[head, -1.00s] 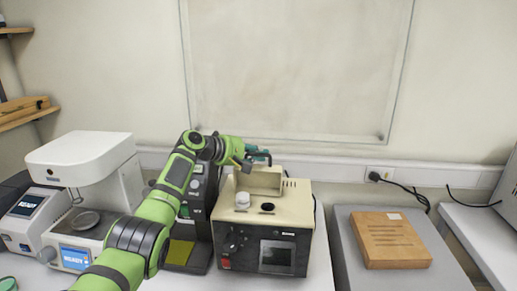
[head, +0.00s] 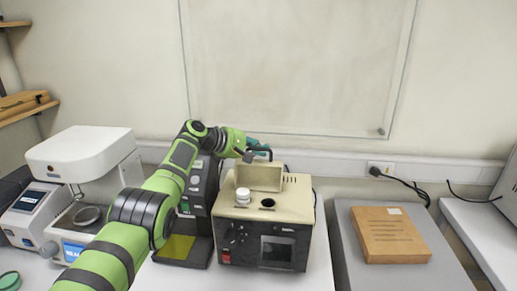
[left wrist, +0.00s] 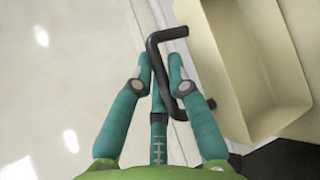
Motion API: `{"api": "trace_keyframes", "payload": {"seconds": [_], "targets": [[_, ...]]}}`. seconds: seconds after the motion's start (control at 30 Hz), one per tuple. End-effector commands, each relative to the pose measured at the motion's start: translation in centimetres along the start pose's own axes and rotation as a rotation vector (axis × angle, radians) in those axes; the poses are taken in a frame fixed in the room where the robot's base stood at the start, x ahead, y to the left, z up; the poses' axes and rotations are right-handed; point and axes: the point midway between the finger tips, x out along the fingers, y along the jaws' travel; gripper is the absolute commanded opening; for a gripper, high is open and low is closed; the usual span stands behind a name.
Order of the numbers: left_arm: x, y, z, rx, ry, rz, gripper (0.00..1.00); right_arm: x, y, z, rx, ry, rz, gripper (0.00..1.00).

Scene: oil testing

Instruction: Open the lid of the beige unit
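The beige unit (head: 296,205) stands on the bench in the head view, with a dark front and a small screen. Its lid (head: 262,178) is raised at the back, hollow side towards me; the lid also shows in the left wrist view (left wrist: 222,75). My left gripper (head: 259,153) is at the lid's top edge. In the left wrist view, the teal fingers of this gripper (left wrist: 161,62) straddle the lid's black handle (left wrist: 155,62). Whether they press on it is unclear. My right gripper is not in view.
A white cap (head: 243,194) and a dark round opening (head: 267,203) are on the unit's top. A dark instrument (head: 197,200) stands close to its left, a white machine (head: 85,150) further left. A brown box (head: 390,235) lies to the right on a grey surface.

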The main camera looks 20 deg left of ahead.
Motion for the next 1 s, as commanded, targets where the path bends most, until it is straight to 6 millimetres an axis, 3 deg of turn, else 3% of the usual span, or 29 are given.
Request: {"api": "trace_keyframes", "payload": {"seconds": [0.03, 0.57, 0.87, 1.0], "targets": [[0.3, -0.7, -0.1, -0.007, 0.0, -0.013, 0.28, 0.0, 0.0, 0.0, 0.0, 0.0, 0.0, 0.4], [-0.4, -0.5, -0.4, -0.004, 0.002, -0.009, 0.28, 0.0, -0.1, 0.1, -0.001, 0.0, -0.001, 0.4], [-2.9, -0.4, -0.2, 0.0, 0.003, -0.005, 0.28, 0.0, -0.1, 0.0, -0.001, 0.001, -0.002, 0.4], [-5.0, -0.2, -0.1, 0.0, 0.003, -0.003, 0.28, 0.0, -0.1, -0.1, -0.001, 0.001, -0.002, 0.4]]}}
